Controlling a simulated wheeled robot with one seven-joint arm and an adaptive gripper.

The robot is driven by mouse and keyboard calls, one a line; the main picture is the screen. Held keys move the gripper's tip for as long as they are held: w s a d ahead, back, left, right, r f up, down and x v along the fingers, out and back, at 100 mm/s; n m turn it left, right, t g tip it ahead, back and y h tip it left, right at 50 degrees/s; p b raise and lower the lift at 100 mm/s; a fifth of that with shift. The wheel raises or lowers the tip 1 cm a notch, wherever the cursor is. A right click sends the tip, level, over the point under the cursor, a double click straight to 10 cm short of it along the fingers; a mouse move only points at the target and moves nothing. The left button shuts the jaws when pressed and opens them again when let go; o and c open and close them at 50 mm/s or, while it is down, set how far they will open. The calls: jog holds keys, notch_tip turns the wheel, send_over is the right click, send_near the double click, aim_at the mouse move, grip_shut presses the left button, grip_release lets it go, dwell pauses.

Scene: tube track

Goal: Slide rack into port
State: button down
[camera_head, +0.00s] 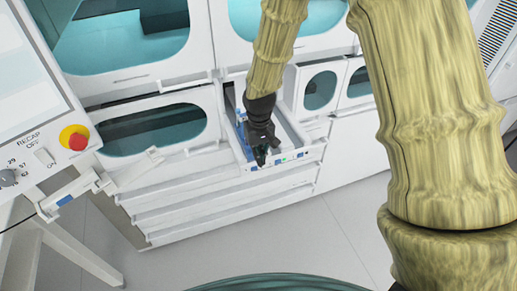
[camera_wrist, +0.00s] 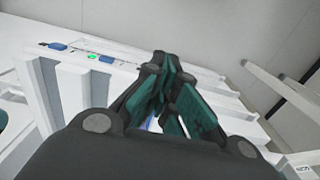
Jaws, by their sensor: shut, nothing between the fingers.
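A white tray-like rack (camera_head: 294,132) with blue parts along its left side juts out of a port (camera_head: 231,92) in the white machine. Its front strip has blue marks and a small green light (camera_head: 279,161); the strip and a green light (camera_wrist: 92,56) also show in the wrist view at upper left. My gripper (camera_head: 262,158) is shut and empty, pointing down at the rack's front end. In the wrist view its dark green fingers (camera_wrist: 160,60) are together. Whether they touch the front strip I cannot tell. The gripper and arm hide part of the rack's inside.
Closed bays with teal windows (camera_head: 155,129) flank the rack on the left and right (camera_head: 321,90). Long white drawers (camera_head: 230,205) lie below. A control panel with a red knob on a yellow base (camera_head: 75,138) stands at left. The grey floor (camera_head: 240,255) in front is mostly clear.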

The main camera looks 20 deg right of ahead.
aim_at(247, 150)
jog(key=w+f+p, duration=0.3)
jog(key=w+f, duration=0.1)
jog(key=f, duration=0.2)
dwell(0.5)
jog(key=shift+a, duration=0.1)
jog(key=shift+f, duration=0.1)
